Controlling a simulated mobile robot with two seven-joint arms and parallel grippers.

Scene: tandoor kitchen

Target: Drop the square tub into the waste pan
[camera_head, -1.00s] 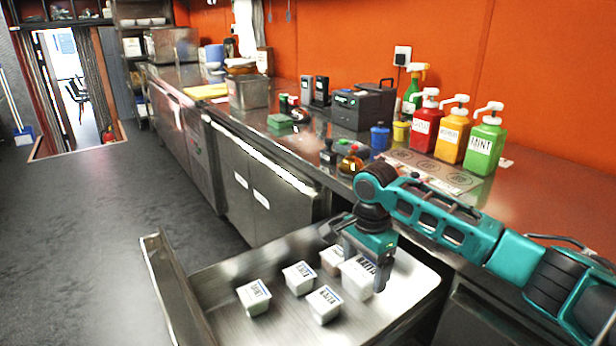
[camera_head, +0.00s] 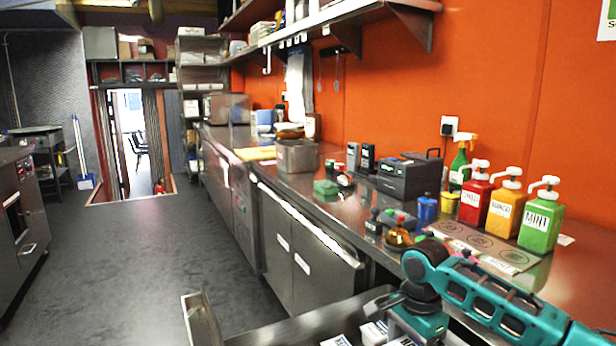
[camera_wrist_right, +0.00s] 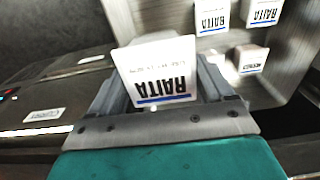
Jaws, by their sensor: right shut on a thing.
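A white square tub (camera_wrist_right: 155,58) with a RAITA label is held between the two fingers of my right gripper (camera_wrist_right: 165,80), which is shut on it. In the head view my right gripper (camera_head: 420,326) is at the bottom edge, over the open drawer, and its fingertips are cut off. Other white tubs (camera_wrist_right: 212,14) lie in the drawer beyond the held tub. A square steel pan (camera_head: 296,157) stands on the counter; I cannot tell whether it is the waste pan. My left gripper is not in view.
The open steel drawer (camera_head: 203,318) juts out from the counter. Sauce pump bottles (camera_head: 541,220), a black box (camera_head: 408,178) and small jars (camera_head: 427,209) line the counter by the orange wall. The floor (camera_head: 130,255) at left is clear.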

